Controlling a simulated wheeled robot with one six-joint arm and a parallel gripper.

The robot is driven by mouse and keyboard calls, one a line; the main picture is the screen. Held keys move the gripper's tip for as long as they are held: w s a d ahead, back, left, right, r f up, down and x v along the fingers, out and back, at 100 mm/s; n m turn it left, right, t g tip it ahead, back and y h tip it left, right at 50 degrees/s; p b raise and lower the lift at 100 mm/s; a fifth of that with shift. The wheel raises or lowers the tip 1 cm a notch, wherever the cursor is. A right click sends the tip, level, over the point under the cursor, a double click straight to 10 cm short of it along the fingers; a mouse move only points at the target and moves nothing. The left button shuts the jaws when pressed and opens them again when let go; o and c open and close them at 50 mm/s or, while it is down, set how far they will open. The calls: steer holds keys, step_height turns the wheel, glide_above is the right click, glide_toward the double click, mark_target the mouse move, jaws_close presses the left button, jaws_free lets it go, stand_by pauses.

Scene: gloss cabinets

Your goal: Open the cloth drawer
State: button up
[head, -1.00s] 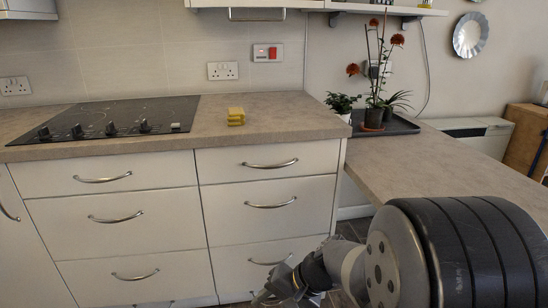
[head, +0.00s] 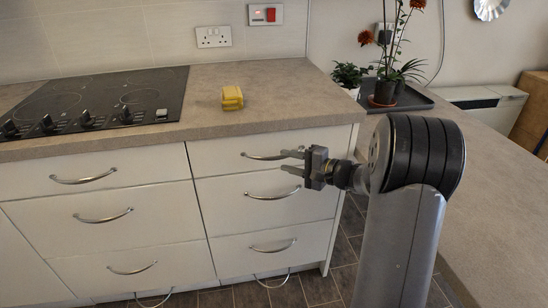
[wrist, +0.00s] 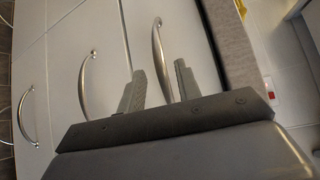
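The right-hand column has a white top drawer (head: 225,156) with a curved metal handle (head: 262,156), just under the worktop. No label or cloth shows which drawer is the cloth drawer; all the drawers appear shut. My gripper (head: 291,161) is open and empty, beside the right end of that top handle, with its fingers pointing left. In the wrist view my gripper (wrist: 160,85) has its two fingers apart, and the top handle (wrist: 159,55) shows in the gap between them. I cannot tell whether they touch it.
Below are the middle drawer handle (head: 272,193) and the bottom drawer handle (head: 272,247). More drawers stand to the left, under a black hob (head: 90,98). A yellow sponge-like stack (head: 232,97) sits on the worktop (head: 290,90). A lower counter (head: 490,200) is at the right, with potted plants (head: 384,92).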

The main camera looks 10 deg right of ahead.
mark_target(276, 158)
steer(key=x, duration=0.5)
steer(key=shift+w+a, duration=0.2)
steer(key=shift+w, duration=0.05)
steer(key=shift+c, duration=0.5)
jaws_close()
